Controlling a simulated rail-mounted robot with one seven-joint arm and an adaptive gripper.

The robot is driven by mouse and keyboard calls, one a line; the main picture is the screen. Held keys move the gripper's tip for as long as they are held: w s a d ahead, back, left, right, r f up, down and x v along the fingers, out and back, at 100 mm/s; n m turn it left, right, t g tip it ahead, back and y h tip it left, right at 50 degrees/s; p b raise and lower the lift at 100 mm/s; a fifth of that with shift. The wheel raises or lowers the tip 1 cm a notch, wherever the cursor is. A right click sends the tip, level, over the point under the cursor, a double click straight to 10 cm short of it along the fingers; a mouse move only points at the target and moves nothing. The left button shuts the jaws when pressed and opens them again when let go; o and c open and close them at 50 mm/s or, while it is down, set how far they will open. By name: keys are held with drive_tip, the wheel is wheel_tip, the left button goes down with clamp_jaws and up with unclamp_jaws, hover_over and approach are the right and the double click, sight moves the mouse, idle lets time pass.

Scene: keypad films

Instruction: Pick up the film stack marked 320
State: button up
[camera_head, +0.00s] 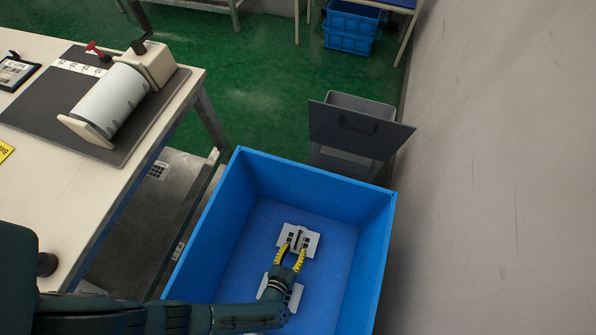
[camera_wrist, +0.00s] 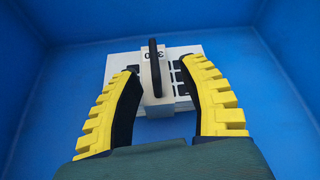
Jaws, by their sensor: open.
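A white film stack (camera_head: 306,237) with dark key squares lies on the floor of the blue crate (camera_head: 230,200). It also shows in the wrist view (camera_wrist: 183,62), with a dark upright handle or clip across its middle and a partly hidden marking that looks like 320. My gripper (camera_head: 293,250) has yellow ribbed fingers. It is open, with the fingers spread on either side of the stack's middle part in the wrist view (camera_wrist: 158,85). I cannot tell whether the fingers touch the stack. A second white stack (camera_head: 294,296) lies nearer, partly hidden under my gripper.
The crate's blue walls surround my gripper on all sides. A table (camera_head: 190,88) with a white roller device (camera_head: 112,98) stands at the left. A grey bin (camera_head: 352,135) stands behind the crate, and a plain wall (camera_head: 500,150) is at the right.

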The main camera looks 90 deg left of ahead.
sight(299, 234)
drive_tip(key=x, duration=0.1)
drive_tip(key=b+x, duration=0.1)
drive_tip(key=x, duration=0.1)
drive_tip(key=b+x, duration=0.1)
drive_tip(key=x, duration=0.1)
drive_tip(key=shift+s+a+r, duration=0.2)
drive_tip(key=shift+s+a, duration=0.15)
drive_tip(key=shift+a, duration=0.15)
drive_tip(key=shift+w+a, duration=0.3)
drive_tip(key=shift+a, duration=0.1)
drive_tip(key=shift+d, duration=0.1)
clamp_jaws()
drive_tip(key=shift+s, duration=0.1)
